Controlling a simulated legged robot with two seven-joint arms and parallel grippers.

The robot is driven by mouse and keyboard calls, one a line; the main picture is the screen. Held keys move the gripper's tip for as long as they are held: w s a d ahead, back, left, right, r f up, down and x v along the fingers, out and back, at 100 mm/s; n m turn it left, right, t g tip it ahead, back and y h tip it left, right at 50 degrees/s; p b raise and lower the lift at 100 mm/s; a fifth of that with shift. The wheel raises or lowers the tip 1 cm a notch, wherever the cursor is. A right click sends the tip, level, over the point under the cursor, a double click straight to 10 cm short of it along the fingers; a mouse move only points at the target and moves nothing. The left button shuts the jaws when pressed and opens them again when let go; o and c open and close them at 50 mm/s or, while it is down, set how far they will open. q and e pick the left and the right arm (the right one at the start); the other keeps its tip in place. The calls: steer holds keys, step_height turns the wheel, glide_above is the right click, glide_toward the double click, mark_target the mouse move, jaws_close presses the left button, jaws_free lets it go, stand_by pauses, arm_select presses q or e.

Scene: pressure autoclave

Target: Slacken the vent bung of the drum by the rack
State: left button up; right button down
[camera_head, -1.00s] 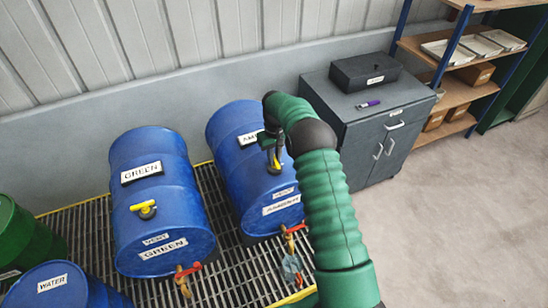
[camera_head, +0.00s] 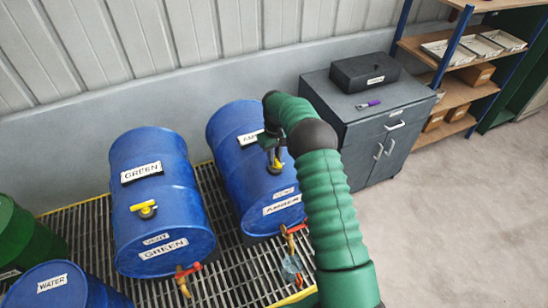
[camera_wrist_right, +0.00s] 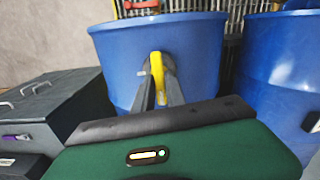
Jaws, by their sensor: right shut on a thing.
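The blue drum labelled AMBER (camera_head: 228,127) lies on its side on the grating, the blue drum nearest the shelf rack (camera_head: 455,70). Its yellow vent bung (camera_wrist_right: 157,70) sits on the upper side, above a small VENT label. My right gripper (camera_head: 274,160) reaches down to this bung from above. In the wrist view, the right fingers (camera_wrist_right: 158,84) are shut on the yellow handle, one on each side. The fingers partly hide the bung in the head view. My left gripper is in neither view.
The blue GREEN drum (camera_head: 185,200), with its own yellow bung (camera_head: 144,209), lies just left. A WATER drum (camera_head: 60,290) and a green drum (camera_head: 25,240) are farther left. A grey cabinet (camera_head: 365,135) stands right of the AMBER drum, near my arm.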

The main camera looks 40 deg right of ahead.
mark_target(276, 159)
steer(key=shift+d+r+n, duration=0.1)
steer(key=shift+r+n, duration=0.05)
steer(key=shift+n, duration=1.15)
steer(key=shift+d+r+n, duration=0.1)
steer(key=shift+n, duration=1.2)
stand_by(2.1)
steer(key=c, duration=1.4)
jaws_free()
steer(key=shift+s, duration=0.1)
steer(key=shift+c, duration=0.2)
steer(key=shift+o, duration=0.4)
steer(key=shift+s+f, duration=0.1)
steer(key=shift+s, duration=0.05)
steer(key=shift+w+r+b, duration=0.2)
steer(key=shift+r+b, duration=0.1)
steer(key=shift+b, duration=0.05)
step_height(276, 159, up, 6)
steer(key=shift+r+b, duration=0.2)
steer(key=shift+b, duration=0.55)
step_height(276, 159, up, 10)
steer(key=shift+s+f, duration=0.15)
steer(key=shift+d, duration=0.1)
